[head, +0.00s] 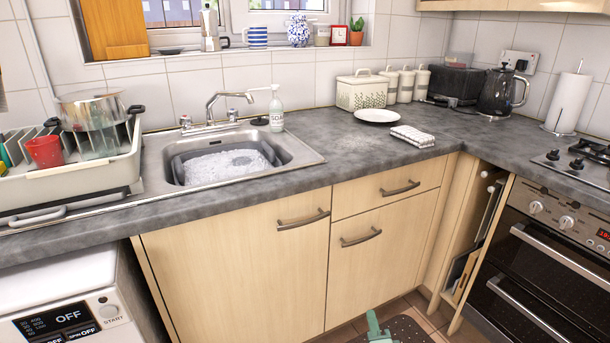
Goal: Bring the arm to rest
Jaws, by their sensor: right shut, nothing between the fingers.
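My right gripper (374,318) shows as a small green shape at the bottom edge of the head view, right of centre. It is low, in front of the cupboards and over the floor. It is shut and holds nothing. Most of the right arm is out of the picture. My left gripper is not in view.
The grey worktop (310,160) runs above the cupboards, with a sink (300,152) holding foamy water. A dish rack (120,165) stands left of it, and a white plate (378,115) and striped cloth (414,136) lie right. A dark mat (412,332) lies below; the oven (520,270) is at right.

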